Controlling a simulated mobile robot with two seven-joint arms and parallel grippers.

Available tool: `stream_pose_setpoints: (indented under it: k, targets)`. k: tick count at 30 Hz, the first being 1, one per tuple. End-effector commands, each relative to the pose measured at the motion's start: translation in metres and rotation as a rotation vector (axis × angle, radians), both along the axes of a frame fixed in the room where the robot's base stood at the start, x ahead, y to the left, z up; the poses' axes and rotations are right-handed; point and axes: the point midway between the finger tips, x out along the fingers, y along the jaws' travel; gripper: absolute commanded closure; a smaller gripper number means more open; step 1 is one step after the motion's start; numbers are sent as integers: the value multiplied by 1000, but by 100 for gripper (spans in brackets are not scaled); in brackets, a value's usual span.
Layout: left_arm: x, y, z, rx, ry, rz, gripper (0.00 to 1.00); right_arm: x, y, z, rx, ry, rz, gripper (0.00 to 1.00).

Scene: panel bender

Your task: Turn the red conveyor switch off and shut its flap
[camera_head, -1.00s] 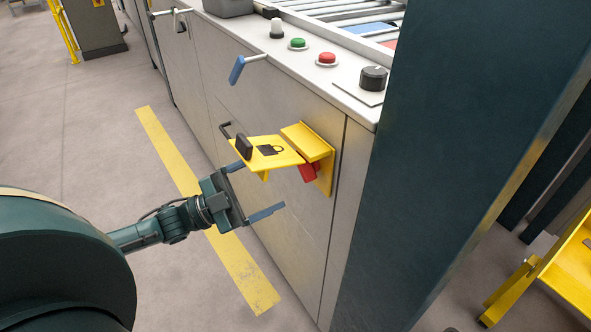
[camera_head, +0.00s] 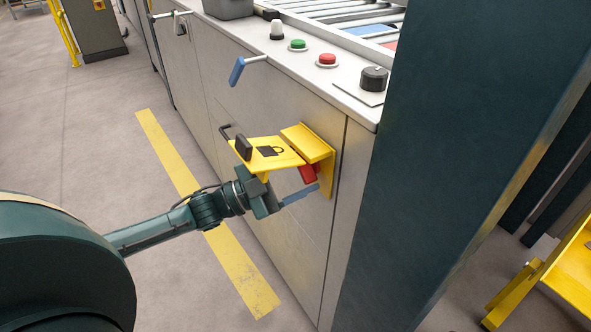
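The yellow flap (camera_head: 268,152) with a padlock symbol and a dark knob (camera_head: 244,148) stands raised, sticking out from its yellow housing (camera_head: 320,150) on the grey cabinet front. The red switch (camera_head: 308,173) shows partly below the flap. Which way it is turned cannot be made out. My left gripper (camera_head: 292,183) is under the flap, pointing at the switch. Its lower finger (camera_head: 300,195) sits just below the switch, well out at the palm's edge; its other finger is hidden by the flap. It looks open, and contact cannot be told. My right gripper is not in view.
The cabinet top carries a green button (camera_head: 298,45), a red button (camera_head: 327,60) and a black dial (camera_head: 373,78). A blue-gripped lever (camera_head: 238,70) juts from the front. A dark column (camera_head: 455,150) stands at right. The floor left of the cabinet is clear.

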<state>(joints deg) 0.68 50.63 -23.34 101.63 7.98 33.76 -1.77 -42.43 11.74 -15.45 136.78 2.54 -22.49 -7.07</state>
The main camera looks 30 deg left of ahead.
Motion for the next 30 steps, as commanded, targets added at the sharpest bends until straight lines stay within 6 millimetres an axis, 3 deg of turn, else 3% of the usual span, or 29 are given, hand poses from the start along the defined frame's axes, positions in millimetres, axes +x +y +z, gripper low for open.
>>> stream_pose_setpoints:
  k: [11, 20, 30]
  targets:
    - [0, 0, 0, 0, 0, 0, 63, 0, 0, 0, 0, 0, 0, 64]
    - [0, 0, 1, -44, 26, 1, 63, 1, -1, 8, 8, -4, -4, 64]
    - [-1, -2, 2, -242, 143, 1, 63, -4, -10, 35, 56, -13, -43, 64]
